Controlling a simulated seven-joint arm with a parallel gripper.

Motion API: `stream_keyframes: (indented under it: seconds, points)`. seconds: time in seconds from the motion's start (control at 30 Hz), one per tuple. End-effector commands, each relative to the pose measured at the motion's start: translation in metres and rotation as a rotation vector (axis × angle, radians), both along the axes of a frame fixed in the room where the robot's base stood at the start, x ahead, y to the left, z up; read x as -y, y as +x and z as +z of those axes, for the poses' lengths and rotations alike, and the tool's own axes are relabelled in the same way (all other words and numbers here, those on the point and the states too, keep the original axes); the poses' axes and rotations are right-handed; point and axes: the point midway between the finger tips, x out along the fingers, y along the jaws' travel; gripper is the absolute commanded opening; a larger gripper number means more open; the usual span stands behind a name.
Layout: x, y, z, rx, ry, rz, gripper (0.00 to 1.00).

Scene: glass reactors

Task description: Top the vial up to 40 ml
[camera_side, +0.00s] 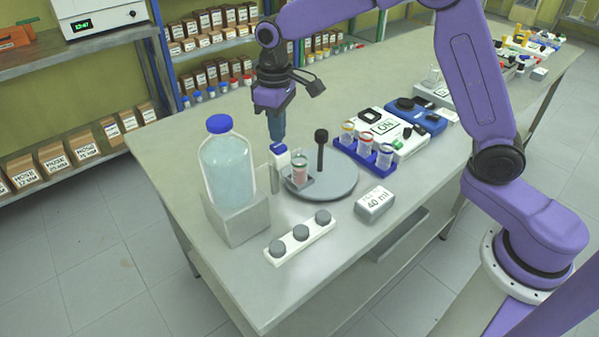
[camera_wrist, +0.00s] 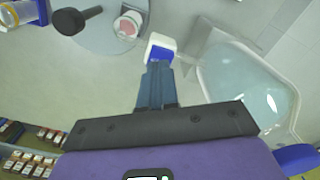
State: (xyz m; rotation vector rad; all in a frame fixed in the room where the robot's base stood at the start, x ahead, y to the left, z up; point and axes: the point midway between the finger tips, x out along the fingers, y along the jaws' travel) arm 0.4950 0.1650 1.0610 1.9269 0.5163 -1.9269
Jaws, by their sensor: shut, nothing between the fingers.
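The vial (camera_side: 299,166) is a small clear container with reddish contents, upright on the round grey turntable (camera_side: 335,186); it also shows in the wrist view (camera_wrist: 128,24). A large clear bottle (camera_side: 228,168) of pale blue liquid with a blue cap stands on a grey block, with a thin tube at its right side. A white and blue tap piece (camera_side: 281,155) sits between bottle and vial. My gripper (camera_side: 277,138) points down, shut and empty, with its fingertips at or just above this piece; I cannot tell if they touch. A grey block (camera_side: 375,203) reads "40 ml".
A white strip with three grey knobs (camera_side: 301,233) lies at the front. A black post (camera_side: 321,150) rises from the turntable.

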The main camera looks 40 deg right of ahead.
Motion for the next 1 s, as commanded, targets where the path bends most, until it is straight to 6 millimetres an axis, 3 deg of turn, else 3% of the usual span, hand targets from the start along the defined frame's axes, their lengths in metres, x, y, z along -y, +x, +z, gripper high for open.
stream_keyframes:
  seconds: [0.47, 1.0]
  points:
    - [0.000, 0.000, -0.002, -0.001, 0.000, 0.000, 0.00]
    - [0.000, 0.000, -0.020, -0.001, 0.000, 0.000, 0.00]
